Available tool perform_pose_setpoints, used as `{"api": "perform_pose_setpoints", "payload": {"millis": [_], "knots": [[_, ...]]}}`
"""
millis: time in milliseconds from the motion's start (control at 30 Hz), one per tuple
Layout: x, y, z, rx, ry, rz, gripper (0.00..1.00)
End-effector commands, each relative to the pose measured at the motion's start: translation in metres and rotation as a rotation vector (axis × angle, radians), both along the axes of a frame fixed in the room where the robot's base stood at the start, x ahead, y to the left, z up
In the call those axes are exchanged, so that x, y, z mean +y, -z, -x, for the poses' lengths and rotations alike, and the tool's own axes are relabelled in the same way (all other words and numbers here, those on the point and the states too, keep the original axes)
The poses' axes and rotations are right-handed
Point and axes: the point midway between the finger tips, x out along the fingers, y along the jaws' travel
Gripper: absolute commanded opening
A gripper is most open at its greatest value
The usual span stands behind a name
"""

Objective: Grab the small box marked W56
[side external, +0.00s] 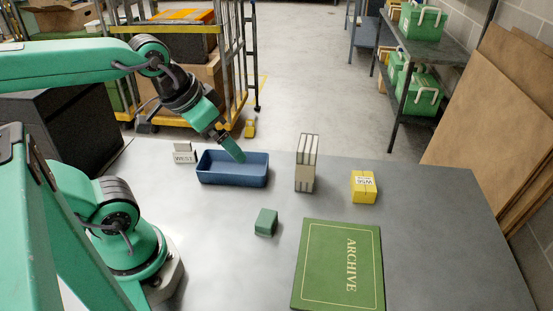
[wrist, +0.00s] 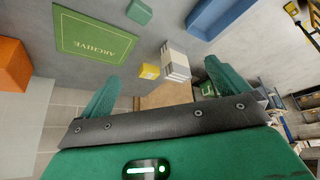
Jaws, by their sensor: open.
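The small yellow box marked W56 (side external: 364,190) sits on the grey table, right of the upright pale slabs (side external: 305,172). In the wrist view the yellow box (wrist: 149,72) shows between my fingers in the picture, but farther off, beside the pale slabs (wrist: 175,62). My gripper (side external: 239,156) is open and overlaps the blue tray (side external: 232,181) in the side view, left of and well apart from the box. In the wrist view my gripper's two fingers (wrist: 161,69) are spread with nothing held between them.
A green block (side external: 266,222) and a green ARCHIVE book (side external: 340,265) lie nearer the front. A WEST sign (side external: 184,153) stands left of the tray. An orange box (wrist: 13,65) shows at the wrist view's left edge. The table's right side is clear.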

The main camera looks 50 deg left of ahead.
Motion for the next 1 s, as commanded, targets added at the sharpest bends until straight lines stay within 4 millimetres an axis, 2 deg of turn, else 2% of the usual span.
{"api": "perform_pose_setpoints", "payload": {"millis": [267,467,700,1000], "knots": [[-0.001,-0.004,-0.007,0.010,0.012,-0.004,1.00],[-0.004,-0.013,-0.028,0.042,0.053,-0.020,1.00],[-0.010,-0.025,-0.070,0.097,0.130,-0.047,1.00],[-0.021,-0.026,-0.129,0.167,0.231,-0.078,1.00]]}}
